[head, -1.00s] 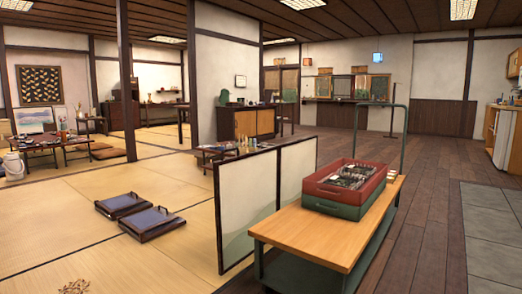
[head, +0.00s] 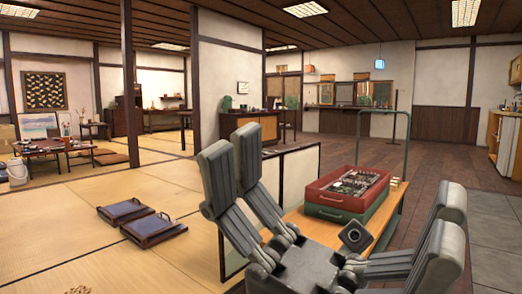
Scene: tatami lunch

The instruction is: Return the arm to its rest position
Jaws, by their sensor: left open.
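My left gripper (head: 337,185) is large and grey in the foreground of the head view, with its fingers pointing up. It is open, with its fingers spread wide to the left and right, and I see nothing between them in its grip. Its body hides part of the wooden cart (head: 388,222) behind it. My right gripper is not in view.
A red crate (head: 329,197) with dark items inside sits on a green crate (head: 322,212) on the cart. A low screen (head: 298,172) stands left of it. Two dark trays (head: 124,211) (head: 154,227) lie on the tatami.

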